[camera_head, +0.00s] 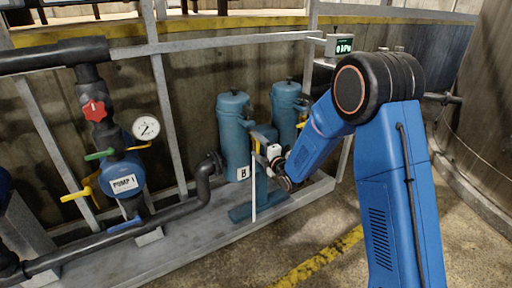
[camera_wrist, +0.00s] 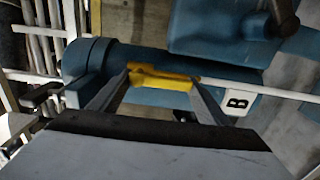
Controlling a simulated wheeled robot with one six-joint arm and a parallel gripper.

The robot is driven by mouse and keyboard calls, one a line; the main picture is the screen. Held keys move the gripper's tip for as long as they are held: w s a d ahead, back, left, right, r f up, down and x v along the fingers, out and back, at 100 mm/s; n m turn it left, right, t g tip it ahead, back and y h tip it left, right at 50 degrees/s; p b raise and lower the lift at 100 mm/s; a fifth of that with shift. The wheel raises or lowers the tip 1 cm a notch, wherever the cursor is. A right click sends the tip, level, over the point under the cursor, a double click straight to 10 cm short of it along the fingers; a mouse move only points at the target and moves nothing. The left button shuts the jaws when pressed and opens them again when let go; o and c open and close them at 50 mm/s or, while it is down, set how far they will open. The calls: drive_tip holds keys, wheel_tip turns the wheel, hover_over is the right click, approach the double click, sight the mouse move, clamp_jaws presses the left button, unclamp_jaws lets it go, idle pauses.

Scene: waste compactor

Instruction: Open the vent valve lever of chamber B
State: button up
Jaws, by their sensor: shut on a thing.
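In the wrist view, the yellow lever (camera_wrist: 160,80) lies across the picture between my two fingers. My gripper (camera_wrist: 163,84) is shut on it. Behind it is a blue-teal chamber (camera_wrist: 115,62) with a white label reading B (camera_wrist: 237,102). In the head view, my gripper (camera_head: 262,152) is in front of two teal chambers, the left one (camera_head: 234,130) and the right one (camera_head: 284,105).
A thin white vertical pipe (camera_head: 254,197) runs close to my gripper. To the left stand Pump 1 (camera_head: 122,180), a red valve knob (camera_head: 94,110) and a gauge (camera_head: 146,128). A grey frame post (camera_head: 166,105) stands between. A display (camera_head: 339,46) reads 0 kPa. Open floor lies in front.

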drive_tip(key=shift+f, duration=0.1)
drive_tip(key=o, duration=1.5)
drive_tip(key=v, duration=1.7)
drive_tip(key=shift+s+d, duration=0.2)
